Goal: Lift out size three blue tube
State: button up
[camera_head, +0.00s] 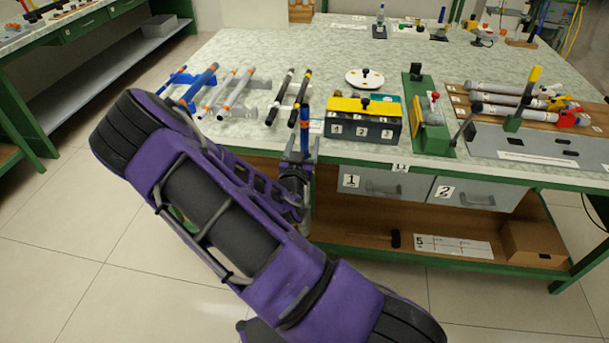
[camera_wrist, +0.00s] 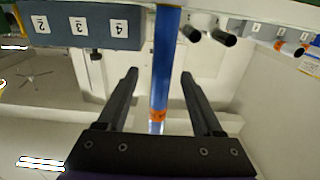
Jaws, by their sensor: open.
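My gripper (camera_head: 303,142) is in front of the bench's near edge, and its two fingers are spread apart. In the wrist view a blue tube (camera_wrist: 166,60) with an orange band runs between the open fingers (camera_wrist: 158,75), with a gap on both sides. The same blue tube (camera_head: 304,118) shows just above the fingers in the head view. I cannot read a size on it. Another thick blue tube (camera_head: 199,85) lies on a rack at the left of the bench, beside a thinner blue tube (camera_head: 174,79).
Grey tubes (camera_head: 238,88) and black rods (camera_head: 283,92) lie on racks left of my gripper. A numbered grey block (camera_head: 363,128) with a yellow top stands close on the right, also in the wrist view (camera_wrist: 88,32). A green fixture (camera_head: 431,115) stands further right. Drawers (camera_head: 385,188) lie below the bench top.

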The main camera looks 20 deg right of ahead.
jog(key=x, duration=0.5)
jog(key=shift+w+r, duration=0.1)
jog(key=shift+w, duration=0.05)
jog(key=c, duration=1.1)
jog(key=shift+o, duration=0.2)
jog(key=shift+r, duration=0.1)
notch_tip(320, 180, up, 28)
jog(key=p, duration=0.4)
jog(key=shift+p, duration=0.4)
